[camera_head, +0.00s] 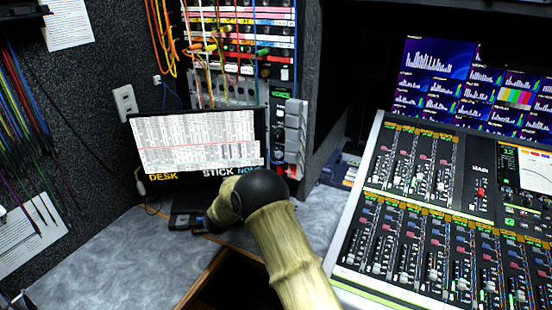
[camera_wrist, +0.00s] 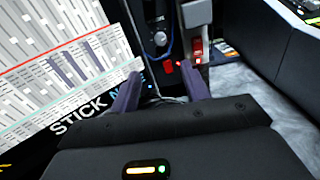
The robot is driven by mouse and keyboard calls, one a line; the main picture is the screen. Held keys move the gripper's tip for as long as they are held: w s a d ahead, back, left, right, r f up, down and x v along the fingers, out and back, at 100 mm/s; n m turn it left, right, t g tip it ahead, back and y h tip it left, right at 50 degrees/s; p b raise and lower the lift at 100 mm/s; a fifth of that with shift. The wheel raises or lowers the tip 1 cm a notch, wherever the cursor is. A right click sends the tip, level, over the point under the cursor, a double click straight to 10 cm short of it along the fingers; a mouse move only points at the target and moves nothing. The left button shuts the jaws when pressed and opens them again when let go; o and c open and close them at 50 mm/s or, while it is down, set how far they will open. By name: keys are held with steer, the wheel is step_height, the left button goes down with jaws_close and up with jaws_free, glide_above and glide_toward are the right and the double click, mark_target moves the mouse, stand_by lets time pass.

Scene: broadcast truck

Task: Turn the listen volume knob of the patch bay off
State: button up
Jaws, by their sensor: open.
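The patch bay (camera_head: 240,45) stands at the back, with rows of coloured cables plugged in. In the head view my arm hides most of the gripper.
A monitor (camera_head: 195,140) stands left of the panel, close to my left finger in the wrist view. Grey blocks (camera_head: 295,130) stick out right of the panel. A large mixing console (camera_head: 440,210) fills the right. The grey desk (camera_head: 110,250) is mostly clear at left.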

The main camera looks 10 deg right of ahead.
mark_target(278, 156)
steer(key=p+x, duration=0.1)
steer(key=x, duration=1.4)
steer(key=shift+p, duration=0.3)
steer(key=c, duration=1)
